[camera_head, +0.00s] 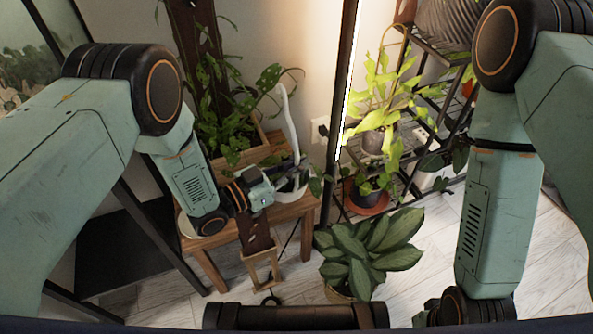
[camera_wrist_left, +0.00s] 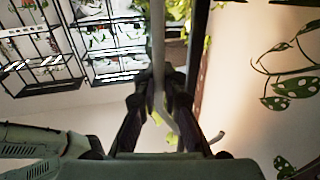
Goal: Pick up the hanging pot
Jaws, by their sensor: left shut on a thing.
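The hanging pot (camera_head: 294,192) is white, with a tall curved white hanger (camera_head: 288,118) rising above it. It is at the right end of the wooden bench in the head view, partly hidden by my gripper. My left gripper (camera_head: 288,168) is shut on the hanger, low down near the pot. In the left wrist view the pale hanger (camera_wrist_left: 158,45) runs between the two dark fingers (camera_wrist_left: 159,85). I cannot tell whether the pot touches the bench. My right arm is at the right of the head view; its gripper does not show.
The wooden bench (camera_head: 222,262) also carries a wooden planter (camera_head: 262,150) with a spotted plant. A dark post (camera_head: 341,95) stands just right of the pot. A leafy floor plant (camera_head: 362,255) and a black plant rack (camera_head: 440,140) are farther right. Pale floor at the right front is clear.

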